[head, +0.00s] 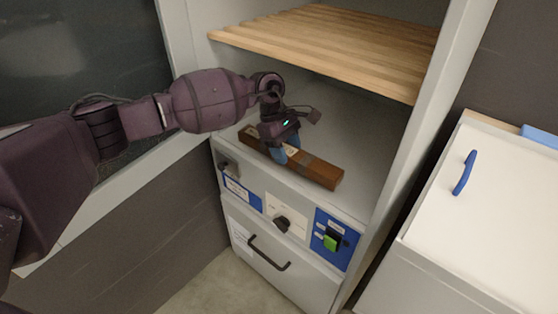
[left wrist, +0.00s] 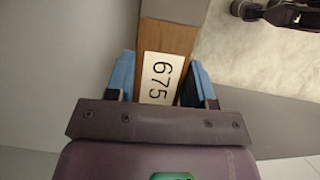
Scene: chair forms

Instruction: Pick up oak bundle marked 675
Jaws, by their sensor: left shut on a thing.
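The oak bundle (head: 318,172) is a long brown wooden bar with a grey band around it. It lies on the floor of the open cabinet compartment in the head view. In the left wrist view the bundle (left wrist: 176,40) carries a white label (left wrist: 161,78) reading 675. My left gripper (head: 284,152) reaches down over the bundle, with its blue fingers on either side of it. In the left wrist view the fingers of my left gripper (left wrist: 158,82) flank the label and are shut on the bundle. My right gripper is not in view.
A slatted wooden shelf (head: 330,45) hangs above the compartment. Below are a control panel with a black knob (head: 282,223), a green switch (head: 331,241) and a drawer with a dark handle (head: 268,255). A white unit with a blue handle (head: 464,172) stands at the right.

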